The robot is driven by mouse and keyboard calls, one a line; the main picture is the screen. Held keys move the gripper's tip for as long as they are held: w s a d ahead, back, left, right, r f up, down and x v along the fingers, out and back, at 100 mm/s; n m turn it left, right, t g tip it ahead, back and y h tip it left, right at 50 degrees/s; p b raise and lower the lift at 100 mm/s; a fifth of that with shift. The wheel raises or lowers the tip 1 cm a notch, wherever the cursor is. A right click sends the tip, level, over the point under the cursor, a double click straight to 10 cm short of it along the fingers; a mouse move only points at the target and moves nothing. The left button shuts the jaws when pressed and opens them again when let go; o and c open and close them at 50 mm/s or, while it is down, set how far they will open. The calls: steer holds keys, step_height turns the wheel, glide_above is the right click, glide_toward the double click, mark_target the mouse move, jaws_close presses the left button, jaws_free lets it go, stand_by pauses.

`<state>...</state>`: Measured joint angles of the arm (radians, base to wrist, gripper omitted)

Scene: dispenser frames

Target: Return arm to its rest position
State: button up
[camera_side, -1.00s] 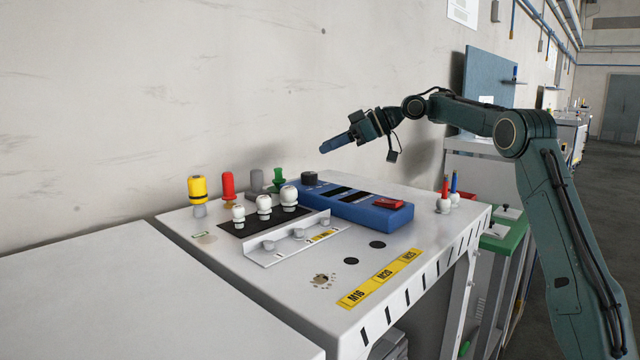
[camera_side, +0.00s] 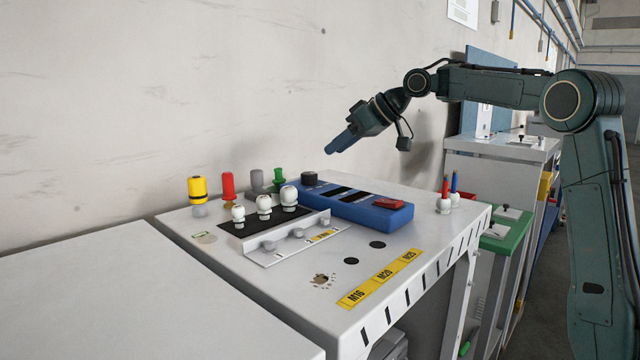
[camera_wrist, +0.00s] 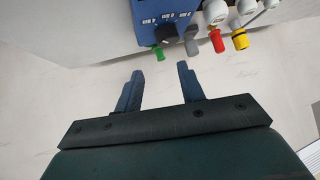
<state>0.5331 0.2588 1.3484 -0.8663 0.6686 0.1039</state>
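My gripper (camera_side: 337,144) hangs above the back of the workbench, clear of everything on it, with its fingers pointing down and left. In the wrist view my gripper (camera_wrist: 160,75) shows two blue fingers spread apart with nothing between them. Below it in the side view is a blue dispenser unit (camera_side: 345,206) with a black knob (camera_side: 309,179) and a red part on top. The unit also shows at the top of the wrist view (camera_wrist: 150,12).
Yellow (camera_side: 197,190), red (camera_side: 228,187), grey and green (camera_side: 279,181) pieces stand along the back. Several white knobs (camera_side: 264,205) stand on a black plate. Red- and blue-tipped drivers (camera_side: 455,188) stand at right. The wall (camera_side: 150,100) is close behind; the left table (camera_side: 150,290) is bare.

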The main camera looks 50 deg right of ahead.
steer(key=s+a+m+h, duration=0.1)
steer(key=s, duration=0.2)
steer(key=s+a+f+m+g+h, duration=0.1)
steer(key=s+m, duration=0.1)
steer(key=s, duration=0.2)
steer(key=s+a+m+g, duration=0.1)
steer(key=s, duration=0.3)
steer(key=shift+s+f+h, duration=0.1)
steer(key=shift+f+h, duration=0.25)
steer(key=shift+h, duration=0.05)
steer(key=s+f+m+g, duration=0.1)
steer(key=s, duration=0.4)
steer(key=s+a+f+m+g+h, duration=0.1)
steer(key=s+f+m, duration=0.1)
steer(key=s, duration=0.4)
steer(key=s+a+f+m+g, duration=0.1)
steer(key=s+f+m, duration=0.1)
steer(key=s, duration=0.3)
steer(key=shift+s+a+f+g, duration=0.2)
steer(key=shift+s+f+g, duration=0.05)
steer(key=shift+s+g, duration=0.05)
steer(key=s+a+f+n+t, duration=0.1)
steer(key=s+a+f+n, duration=0.5)
steer(key=f, duration=0.2)
steer(key=shift+s+a+n+t, duration=0.15)
steer(key=shift+s+n+t, duration=0.15)
steer(key=shift+s+t, duration=0.1)
